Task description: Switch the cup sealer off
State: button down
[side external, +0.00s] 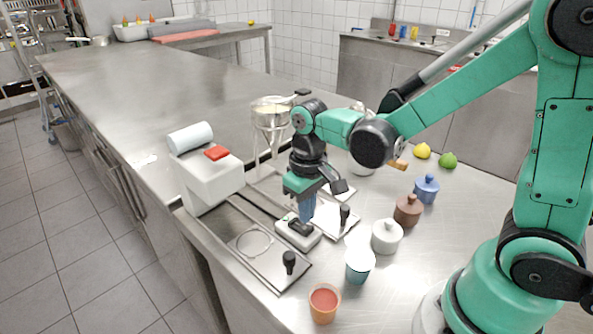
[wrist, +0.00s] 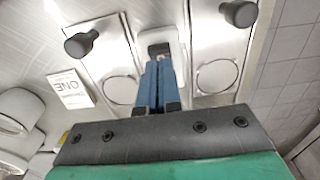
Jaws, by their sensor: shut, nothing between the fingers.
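The cup sealer appears as a white block (side external: 210,183) with a pale roll and a red patch on top. In front of it lie metal slides with round openings and black knobs. Between the slides sits a small white switch box (side external: 299,236) with a dark rocker; the rocker (wrist: 159,49) also shows in the wrist view. My gripper (side external: 307,217) points down at this box, its blue fingers shut and empty. In the wrist view the fingertips (wrist: 159,64) lie right beside the rocker. I cannot tell whether they touch it, or which way it is tipped.
Black knobs (side external: 289,262) (side external: 344,215) stand up on either side of my gripper. A teal cup (side external: 359,268), an orange cup (side external: 324,305) and lidded pots (side external: 387,237) stand close on the right. A glass dispenser (side external: 271,122) stands behind. The long counter at the back left is mostly clear.

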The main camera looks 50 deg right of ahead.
aim_at(307, 229)
jog(key=shift+f, duration=1.05)
dwell(0.4)
jog(key=shift+r, duration=3.5)
jog(key=shift+s+d+r+t, duration=0.2)
jog(key=shift+s+r+t, duration=0.3)
jog(key=shift+t, duration=0.65)
jog(key=shift+s+d+r+t, duration=0.2)
jog(key=shift+s+r+t, duration=0.35)
jog(key=shift+t, duration=0.65)
jog(key=shift+s+d+r+t, duration=0.3)
jog(key=shift+r+t, duration=0.35)
jog(key=shift+t, duration=0.5)
jog(key=shift+a, duration=0.1)
